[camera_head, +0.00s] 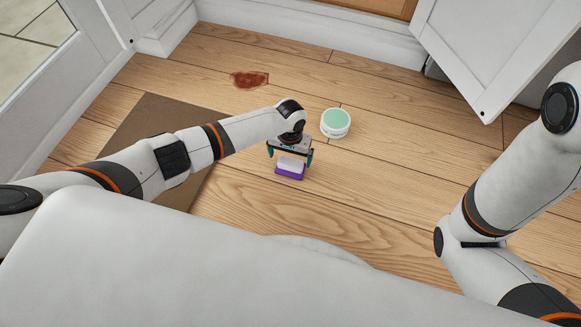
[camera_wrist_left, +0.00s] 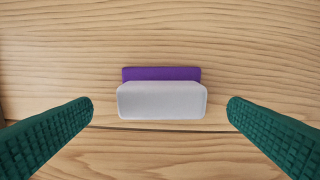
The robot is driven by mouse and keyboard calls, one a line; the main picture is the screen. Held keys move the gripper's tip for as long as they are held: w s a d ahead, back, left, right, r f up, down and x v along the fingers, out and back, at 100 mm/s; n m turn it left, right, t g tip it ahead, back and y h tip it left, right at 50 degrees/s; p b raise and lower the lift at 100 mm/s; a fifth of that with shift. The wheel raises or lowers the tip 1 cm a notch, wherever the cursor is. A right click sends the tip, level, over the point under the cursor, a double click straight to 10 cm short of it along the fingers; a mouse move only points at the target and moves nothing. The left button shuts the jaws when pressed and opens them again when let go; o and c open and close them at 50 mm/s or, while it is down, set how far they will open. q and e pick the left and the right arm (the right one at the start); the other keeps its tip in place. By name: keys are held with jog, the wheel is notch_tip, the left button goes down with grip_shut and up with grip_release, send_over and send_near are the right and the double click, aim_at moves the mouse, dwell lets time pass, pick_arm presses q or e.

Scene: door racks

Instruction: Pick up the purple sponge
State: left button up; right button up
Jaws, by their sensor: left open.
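The purple sponge (camera_head: 289,173) lies on the wooden floor, with a pale white-grey block as its upper part. My left gripper (camera_head: 290,156) is just above it, pointing down, with one finger to each side. In the left wrist view the sponge's purple edge (camera_wrist_left: 161,73) shows behind the pale part (camera_wrist_left: 162,101). The green fingertips of my left gripper (camera_wrist_left: 160,112) are wide apart, with clear gaps to the sponge on both sides. My right gripper is out of view; only part of my right arm shows at the right.
A round white tub with a green top (camera_head: 335,122) stands close behind and right of my left gripper. A reddish-brown stain (camera_head: 250,80) is on the floor farther back. A brown mat (camera_head: 137,131) lies at left. A white door panel (camera_head: 480,50) stands back right.

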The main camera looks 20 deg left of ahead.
aim_at(290, 163)
pick_arm(q)
jog(key=f+b, duration=0.3)
jog(key=f, duration=0.1)
jog(key=shift+s+d+f+b, duration=0.1)
jog(key=shift+s+f+b, duration=0.1)
jog(key=shift+b, duration=0.15)
jog(key=shift+r, duration=0.1)
jog(key=c, duration=0.9)
